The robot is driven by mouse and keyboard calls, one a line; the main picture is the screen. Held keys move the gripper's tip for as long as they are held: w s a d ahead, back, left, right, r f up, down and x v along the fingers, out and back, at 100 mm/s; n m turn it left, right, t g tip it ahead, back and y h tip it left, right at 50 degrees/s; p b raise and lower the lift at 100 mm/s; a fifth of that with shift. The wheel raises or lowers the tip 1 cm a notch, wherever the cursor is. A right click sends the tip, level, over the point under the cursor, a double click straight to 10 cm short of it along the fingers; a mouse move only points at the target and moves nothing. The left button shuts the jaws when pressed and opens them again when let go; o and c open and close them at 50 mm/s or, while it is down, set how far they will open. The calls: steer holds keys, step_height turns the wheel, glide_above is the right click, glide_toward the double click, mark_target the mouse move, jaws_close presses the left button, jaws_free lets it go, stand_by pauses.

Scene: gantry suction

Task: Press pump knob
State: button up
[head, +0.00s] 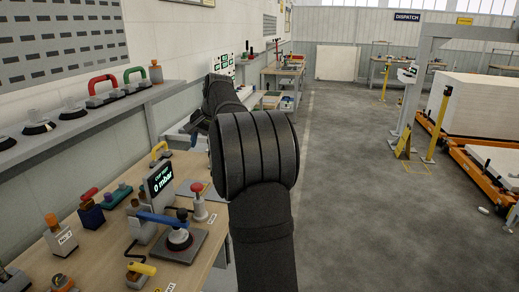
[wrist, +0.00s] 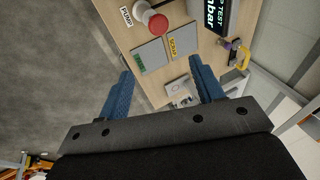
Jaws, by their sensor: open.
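The pump knob (head: 198,187) is a red mushroom-shaped top on a pale round base, standing upright on the wooden bench. In the wrist view the red knob (wrist: 154,22) is at the top, beside a "PUMP" label (wrist: 126,17). My gripper (wrist: 160,66) shows there as two blue fingers spread wide apart, with nothing between them. The knob lies beyond the fingertips, apart from them. In the head view my dark arm hides most of the gripper and part of the bench behind it.
The wooden bench (head: 207,165) holds a display (head: 159,182) reading 0 mbar and a suction cup on a plate (head: 178,243). Two grey pads (wrist: 167,52) lie near the knob. A shelf (head: 82,124) with several cups and handles runs along the wall. Open floor (head: 340,190) is at right.

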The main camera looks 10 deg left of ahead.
steer(key=shift+f+n, duration=0.1)
steer(key=shift+n, duration=0.2)
steer(key=c, duration=0.7)
steer(key=shift+d+f+n, duration=0.1)
steer(key=shift+f+n, duration=0.1)
steer(key=shift+n, duration=0.2)
steer(key=c, duration=0.4)
steer(key=shift+w+f+n+y, duration=0.1)
steer(key=shift+f+n+y, duration=0.15)
steer(key=shift+n, duration=0.25)
jaws_close()
steer(key=d+f+n+y, duration=0.1)
steer(key=n, duration=0.4)
steer(key=w+f+n+g+y, duration=0.1)
steer(key=n+y, duration=0.1)
steer(key=n, duration=0.3)
steer(key=w+d+f+n+y, duration=0.1)
steer(key=n+y, duration=0.1)
steer(key=n, duration=0.4)
steer(key=shift+w+d+f+g, duration=0.2)
steer(key=shift+d+f+g, duration=0.1)
steer(key=shift+d+f, duration=0.1)
